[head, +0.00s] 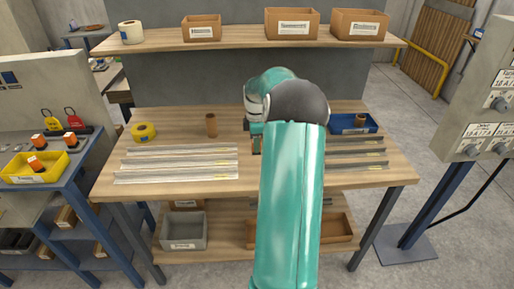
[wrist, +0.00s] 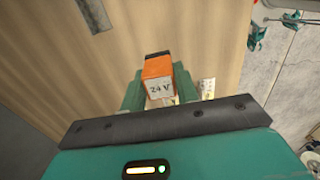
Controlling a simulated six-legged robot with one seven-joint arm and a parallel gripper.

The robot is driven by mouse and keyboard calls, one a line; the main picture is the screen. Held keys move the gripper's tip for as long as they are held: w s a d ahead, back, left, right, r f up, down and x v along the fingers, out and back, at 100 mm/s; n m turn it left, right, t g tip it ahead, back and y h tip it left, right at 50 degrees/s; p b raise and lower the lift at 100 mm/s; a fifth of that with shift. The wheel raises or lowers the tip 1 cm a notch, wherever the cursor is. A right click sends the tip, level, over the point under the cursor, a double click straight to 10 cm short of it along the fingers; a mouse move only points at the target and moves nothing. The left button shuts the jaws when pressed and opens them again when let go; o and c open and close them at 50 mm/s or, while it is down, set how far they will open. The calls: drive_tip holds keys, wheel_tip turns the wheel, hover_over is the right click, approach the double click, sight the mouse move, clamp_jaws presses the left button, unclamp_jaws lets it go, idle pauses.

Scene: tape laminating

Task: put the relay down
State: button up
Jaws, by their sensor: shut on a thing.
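The relay (wrist: 159,76) is an orange block with a white "24 V" label and a dark end. In the wrist view it sits between the two teal fingers of my gripper (wrist: 160,88), which is shut on it. A wooden surface shows beyond it; I cannot tell how far the relay is from it. In the head view my arm hides most of the gripper and the held relay above the middle of the wooden bench (head: 150,188). Other orange relays (head: 37,164) are on the blue side table at the left, one in the yellow bin (head: 22,178).
Clear strips (head: 180,162) lie on the bench's left half and dark strips (head: 355,153) on its right. A yellow tape roll (head: 143,132), a cardboard tube (head: 211,125) and a blue tray (head: 340,124) stand behind them. A shelf (head: 240,38) with boxes runs above the back.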

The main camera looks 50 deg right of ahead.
drive_tip(key=s+a+r, duration=0.3)
drive_tip(key=a+r, duration=0.6)
drive_tip(key=a, duration=0.3)
drive_tip(key=shift+s+a, duration=0.35)
